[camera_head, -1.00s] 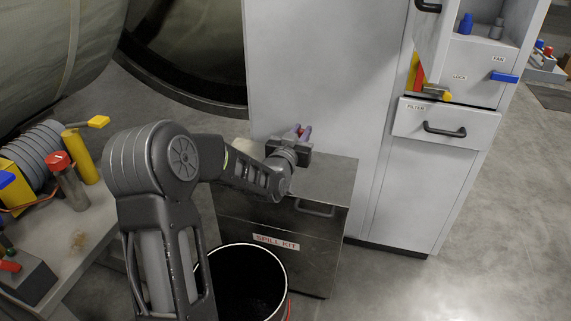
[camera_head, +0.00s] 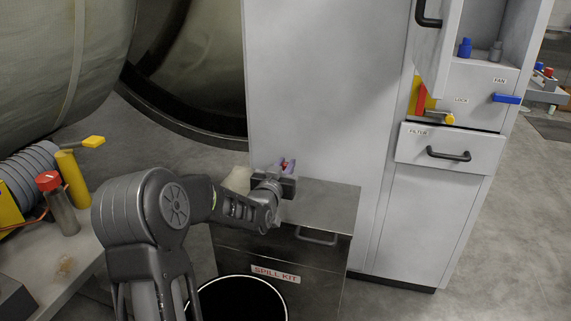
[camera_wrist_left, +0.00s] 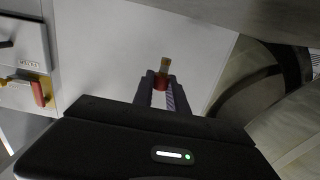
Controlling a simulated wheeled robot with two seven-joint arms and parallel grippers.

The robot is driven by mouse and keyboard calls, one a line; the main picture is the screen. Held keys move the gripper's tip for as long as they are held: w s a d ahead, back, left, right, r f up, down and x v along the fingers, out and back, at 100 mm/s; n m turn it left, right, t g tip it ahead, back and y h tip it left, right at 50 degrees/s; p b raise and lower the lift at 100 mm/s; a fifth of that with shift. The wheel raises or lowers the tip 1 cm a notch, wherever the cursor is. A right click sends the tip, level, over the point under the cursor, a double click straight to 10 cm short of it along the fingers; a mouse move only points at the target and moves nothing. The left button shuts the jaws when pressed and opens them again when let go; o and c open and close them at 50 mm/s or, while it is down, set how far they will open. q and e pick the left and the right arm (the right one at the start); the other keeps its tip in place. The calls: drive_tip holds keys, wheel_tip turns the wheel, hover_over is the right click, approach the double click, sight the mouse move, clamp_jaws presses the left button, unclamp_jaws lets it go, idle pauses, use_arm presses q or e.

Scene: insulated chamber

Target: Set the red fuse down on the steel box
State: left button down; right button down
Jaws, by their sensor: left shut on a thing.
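The steel box (camera_head: 328,206), labelled SPILL KIT, stands against the white cabinet, with a bare flat top and a handle on its front. My left gripper (camera_head: 284,166) is at the back left of the box top in the head view, its fingers pointing away toward the cabinet. It is shut on the red fuse (camera_head: 286,163), which shows as a small red spot between the fingertips. In the left wrist view the fuse (camera_wrist_left: 162,82) is red with a yellowish end and sits between the two fingers. The gap between fuse and box top cannot be judged. My right gripper is not in view.
A dark open bin (camera_head: 238,300) stands in front of the box. The white cabinet (camera_head: 330,90) rises behind it, with a filter drawer (camera_head: 447,148) to the right. A workbench (camera_head: 65,262) with a red-capped cylinder (camera_head: 58,203) is at left.

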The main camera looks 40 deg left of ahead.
use_arm(q)
drive_tip(key=shift+f+b, duration=1.15)
drive_tip(key=shift+f, duration=1.65)
drive_tip(key=shift+f+b, duration=0.6)
drive_tip(key=c, duration=1.3)
unclamp_jaws()
drive_tip(key=shift+o, duration=0.2)
drive_tip(key=shift+r, duration=0.1)
drive_tip(key=shift+s+d, duration=0.15)
drive_tip(key=shift+s, duration=0.2)
drive_tip(key=p+v, duration=0.2)
drive_tip(key=v, duration=0.5)
